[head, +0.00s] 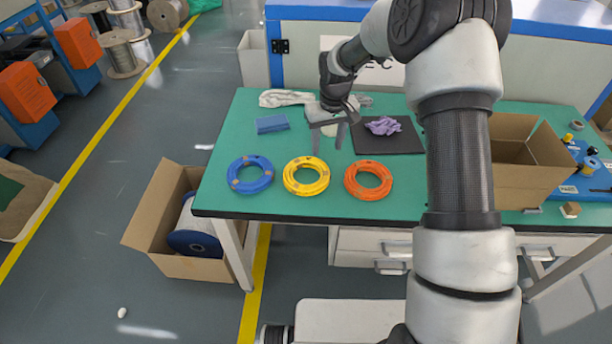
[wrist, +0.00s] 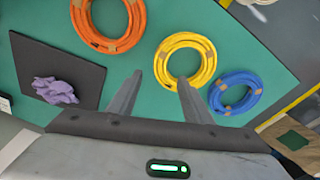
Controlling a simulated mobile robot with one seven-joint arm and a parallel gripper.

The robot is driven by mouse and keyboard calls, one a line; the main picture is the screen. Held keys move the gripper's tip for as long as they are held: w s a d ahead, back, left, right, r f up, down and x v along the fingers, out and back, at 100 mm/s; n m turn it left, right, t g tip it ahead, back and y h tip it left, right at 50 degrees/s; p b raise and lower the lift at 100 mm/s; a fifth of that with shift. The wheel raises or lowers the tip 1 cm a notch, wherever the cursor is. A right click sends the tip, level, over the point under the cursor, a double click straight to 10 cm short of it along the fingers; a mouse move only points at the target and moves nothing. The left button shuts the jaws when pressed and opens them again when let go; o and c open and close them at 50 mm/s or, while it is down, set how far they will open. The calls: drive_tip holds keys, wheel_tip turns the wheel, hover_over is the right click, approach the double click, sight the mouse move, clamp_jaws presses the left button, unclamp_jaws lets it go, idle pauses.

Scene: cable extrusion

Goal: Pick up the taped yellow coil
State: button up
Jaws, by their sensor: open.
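The yellow coil (head: 306,187) is a flat ring with brown tape bands, lying on the green table between the blue coil (head: 250,186) and the orange coil (head: 368,191). My gripper (head: 328,136) is open and empty above the table, behind the yellow coil in the head view. In the wrist view the yellow coil (wrist: 186,60) lies beyond my two open fingers (wrist: 160,82), a little right of the middle between them. The right fingertip overlaps the coil's near rim in the picture. I see no contact.
A black mat (head: 392,140) holds a purple cloth (head: 382,126). A blue block (head: 272,124) and a white cloth (head: 285,98) lie towards the back left. An open cardboard box (head: 525,170) stands on the right. A box with a spool (head: 160,222) is on the floor.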

hover_over(324, 168)
drive_tip(key=f, duration=0.4)
drive_tip(key=shift+s+d+f, duration=0.1)
drive_tip(key=shift+s+f, duration=0.1)
drive_tip(key=shift+s, duration=0.05)
wheel_tip(324, 168, down, 5)
drive_tip(key=shift+w+f, duration=0.1)
clamp_jaws()
